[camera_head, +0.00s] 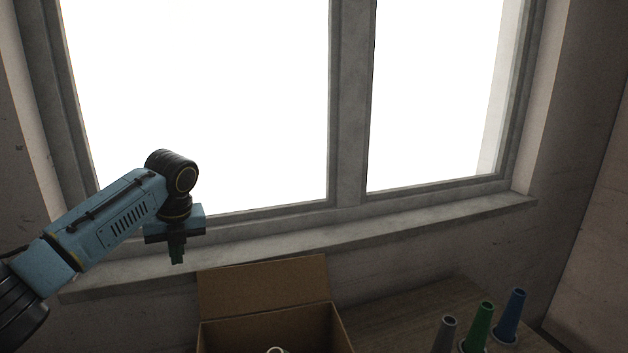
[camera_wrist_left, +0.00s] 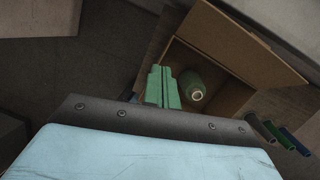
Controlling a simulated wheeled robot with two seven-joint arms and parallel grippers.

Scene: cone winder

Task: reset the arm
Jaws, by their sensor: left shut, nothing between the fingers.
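My left gripper (camera_head: 177,252) hangs from the blue arm at the left of the head view, in front of the window sill and to the upper left of the open cardboard box. Its green fingers are shut with nothing between them. They also show in the left wrist view (camera_wrist_left: 163,88), where they appear beside the box interior. My right gripper is not in view.
The cardboard box (camera_head: 265,335) stands open with its back flap raised. Grey (camera_head: 445,335), green (camera_head: 479,325) and blue (camera_head: 511,316) cones stand at the right on a wooden surface (camera_head: 400,318). A window (camera_head: 350,120) fills the background.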

